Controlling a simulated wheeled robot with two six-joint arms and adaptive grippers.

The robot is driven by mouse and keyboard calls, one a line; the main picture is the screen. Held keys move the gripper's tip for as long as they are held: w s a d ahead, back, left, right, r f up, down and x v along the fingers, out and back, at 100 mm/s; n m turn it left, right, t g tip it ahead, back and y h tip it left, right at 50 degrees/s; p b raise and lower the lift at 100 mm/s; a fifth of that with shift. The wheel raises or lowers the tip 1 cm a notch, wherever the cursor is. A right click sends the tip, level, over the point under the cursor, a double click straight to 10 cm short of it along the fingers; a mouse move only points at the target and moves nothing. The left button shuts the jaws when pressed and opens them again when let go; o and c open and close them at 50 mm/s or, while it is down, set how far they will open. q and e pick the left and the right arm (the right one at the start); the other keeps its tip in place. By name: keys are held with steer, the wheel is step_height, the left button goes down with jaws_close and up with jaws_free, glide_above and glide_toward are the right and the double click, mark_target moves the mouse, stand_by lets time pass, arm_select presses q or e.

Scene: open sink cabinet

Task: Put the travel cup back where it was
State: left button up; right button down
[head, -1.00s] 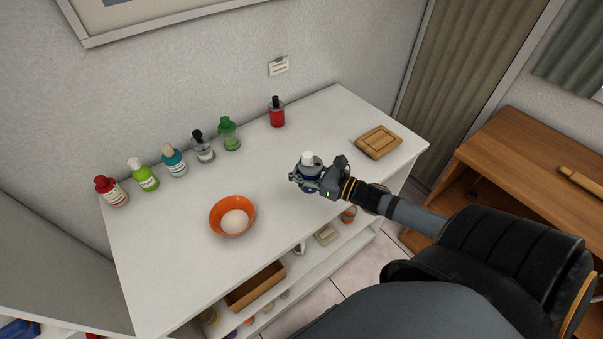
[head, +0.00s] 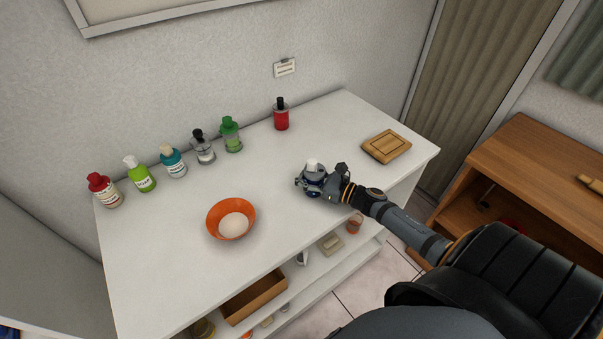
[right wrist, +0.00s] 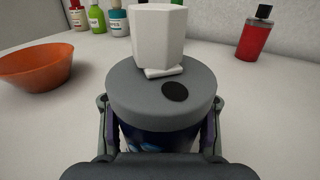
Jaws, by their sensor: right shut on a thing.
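The travel cup (head: 314,178) has a dark blue body, a grey lid and a white piece on top. It is upright at the white counter's front part, right of the orange bowl. My right gripper (head: 311,186) is shut on its body from the front right. In the right wrist view the cup (right wrist: 164,100) stands between the two fingers, one on each side; its lower body is hidden by the gripper. I cannot tell whether its base touches the counter. My left gripper is not in view.
An orange bowl (head: 215,231) with a pale round thing in it stands left of the cup. Several bottles line the back, with a red bottle (head: 281,116) at their right end. A wooden board (head: 387,146) lies at right. Open shelves with items are below the counter (head: 160,260).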

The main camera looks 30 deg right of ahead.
steer(key=shift+f, duration=0.1)
steer(key=c, duration=1.4)
jaws_free()
steer(key=shift+f, duration=0.1)
steer(key=o, duration=0.8)
steer(key=shift+r, duration=0.35)
steer(key=v, duration=0.2)
steer(key=shift+s+d+f, duration=0.1)
steer(key=shift+s+f, duration=0.1)
steer(key=shift+s, duration=0.05)
steer(key=p+v, duration=0.3)
steer(key=v, duration=0.6)
steer(key=shift+s+d+r+p, duration=0.1)
steer(key=shift+s+r+p, duration=0.05)
steer(key=shift+p, duration=0.2)
steer(key=shift+s, duration=0.1)
